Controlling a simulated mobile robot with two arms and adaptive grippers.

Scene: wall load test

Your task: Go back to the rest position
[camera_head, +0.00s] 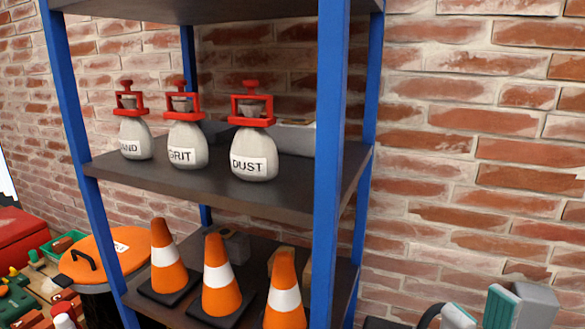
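My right gripper (479,312) shows at the bottom right edge, in front of the brick wall. Its two teal-and-white finger pads stand apart with nothing visible between them; its lower part is cut off by the frame. It is to the right of the shelf rack and apart from it. My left gripper is not in view.
A blue-post rack with a dark middle shelf (290,196) holds white bags labelled GRIT (187,148), DUST (253,160) and a partly hidden label (135,142). Orange cones (220,280) stand below. An orange-lidded bin (105,255) is left. The brick wall (470,170) is bare.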

